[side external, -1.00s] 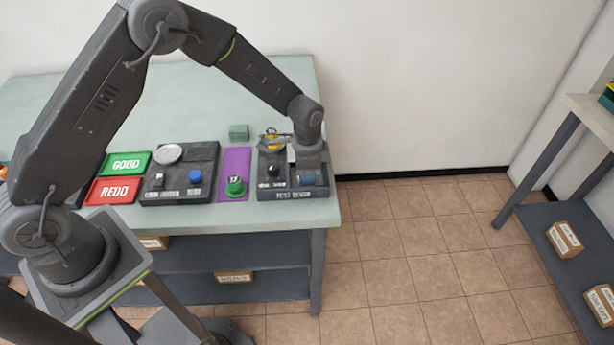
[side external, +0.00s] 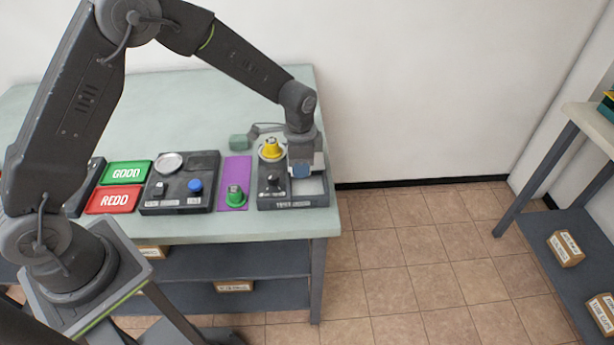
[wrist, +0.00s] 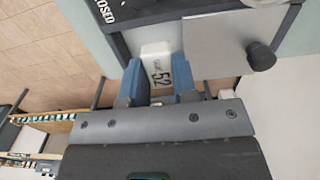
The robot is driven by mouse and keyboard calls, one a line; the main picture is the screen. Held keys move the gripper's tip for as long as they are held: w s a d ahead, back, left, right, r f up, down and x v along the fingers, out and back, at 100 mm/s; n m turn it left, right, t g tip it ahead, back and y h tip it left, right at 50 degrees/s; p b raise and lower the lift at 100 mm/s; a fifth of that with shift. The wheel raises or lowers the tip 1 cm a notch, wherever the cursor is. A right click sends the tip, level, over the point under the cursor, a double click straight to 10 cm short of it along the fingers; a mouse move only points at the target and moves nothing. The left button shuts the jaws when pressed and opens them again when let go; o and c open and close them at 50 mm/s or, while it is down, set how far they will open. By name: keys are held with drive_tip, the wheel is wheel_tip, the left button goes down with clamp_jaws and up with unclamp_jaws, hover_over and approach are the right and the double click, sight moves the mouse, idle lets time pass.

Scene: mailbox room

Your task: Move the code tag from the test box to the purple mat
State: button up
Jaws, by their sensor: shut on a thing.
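The code tag (wrist: 158,66), a small white piece marked 52, sits between the blue fingertips of my gripper (wrist: 160,82) in the wrist view. My gripper is shut on it. In the side view my gripper (side external: 305,170) is above the right part of the dark test box (side external: 291,204), and the tag cannot be made out there. The purple mat (side external: 237,167) lies just left of the test box. A green piece with a numbered tag (side external: 235,197) stands on the mat's front end.
A yellow piece (side external: 271,150) and a black knob (side external: 272,180) are on the test box's left part. A dark tray (side external: 180,183) with a blue button lies left of the mat. Green and red trays (side external: 113,201) lie farther left. The mat's back part is bare.

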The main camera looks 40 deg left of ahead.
drive_tip(key=s+a+r, duration=0.3)
drive_tip(key=a+r, duration=0.3)
drive_tip(key=a, duration=0.3)
hover_over(236, 181)
wheel_tip(236, 181, down, 7)
drive_tip(key=shift+r, duration=0.1)
drive_tip(key=shift+f, duration=2.05)
drive_tip(key=shift+f, duration=0.35)
drive_tip(key=shift+f, duration=0.25)
drive_tip(key=o, duration=1)
drive_tip(key=shift+o, duration=0.2)
drive_tip(key=shift+o, duration=0.9)
